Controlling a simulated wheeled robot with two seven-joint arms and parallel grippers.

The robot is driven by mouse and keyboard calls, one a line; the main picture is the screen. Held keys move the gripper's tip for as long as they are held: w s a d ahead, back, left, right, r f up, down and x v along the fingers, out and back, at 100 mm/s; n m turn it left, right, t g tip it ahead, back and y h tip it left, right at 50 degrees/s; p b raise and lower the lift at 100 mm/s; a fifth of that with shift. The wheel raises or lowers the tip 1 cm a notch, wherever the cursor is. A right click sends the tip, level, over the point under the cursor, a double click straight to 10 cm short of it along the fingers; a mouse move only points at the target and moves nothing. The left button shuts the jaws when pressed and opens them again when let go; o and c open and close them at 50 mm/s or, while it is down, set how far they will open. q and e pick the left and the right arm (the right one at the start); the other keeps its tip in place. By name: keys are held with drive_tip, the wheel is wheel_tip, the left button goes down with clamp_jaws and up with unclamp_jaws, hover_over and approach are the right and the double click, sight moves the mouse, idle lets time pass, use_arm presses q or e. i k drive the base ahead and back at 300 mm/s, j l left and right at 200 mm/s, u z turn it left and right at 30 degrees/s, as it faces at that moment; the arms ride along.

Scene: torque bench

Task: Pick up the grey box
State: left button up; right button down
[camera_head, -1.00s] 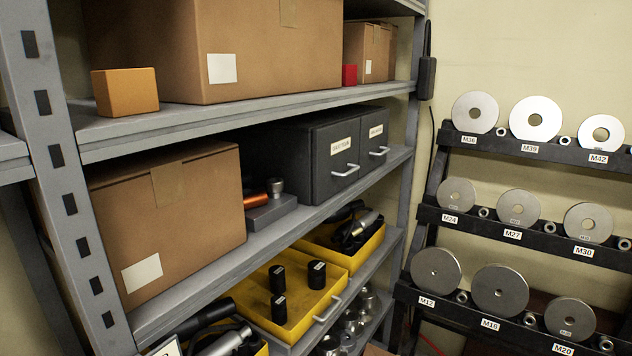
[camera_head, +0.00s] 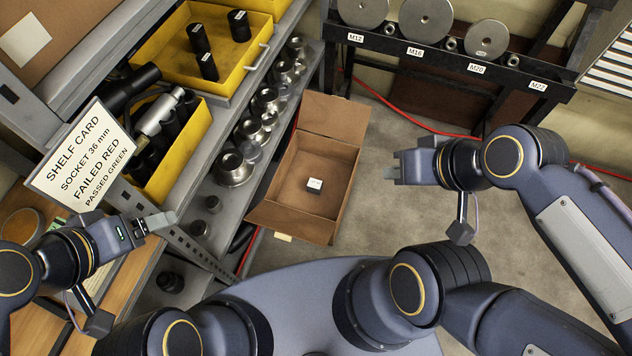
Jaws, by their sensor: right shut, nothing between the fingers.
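No grey box can be made out in the camera_head view now. My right gripper (camera_head: 398,167) is at the right of centre, shut and empty, above the floor and to the right of an open cardboard box (camera_head: 262,212). My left gripper (camera_head: 168,219) is at the lower left, in front of the shelf edge and below the shelf card. Its fingers are seen edge-on, and I cannot tell whether they are open.
Yellow trays (camera_head: 246,80) with black sockets sit on the shelf at left. A shelf card (camera_head: 78,158) stands near my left arm. A red cable (camera_head: 400,112) crosses the floor.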

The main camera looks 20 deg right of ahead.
sight(314, 186)
drive_tip(key=i+l+u, duration=0.1)
drive_tip(key=l+u, duration=1.15)
drive_tip(key=k+l+u, duration=0.1)
drive_tip(key=l+u, duration=0.3)
drive_tip(key=k+l+u, duration=0.1)
drive_tip(key=l+u, duration=0.15)
drive_tip(key=u, duration=0.2)
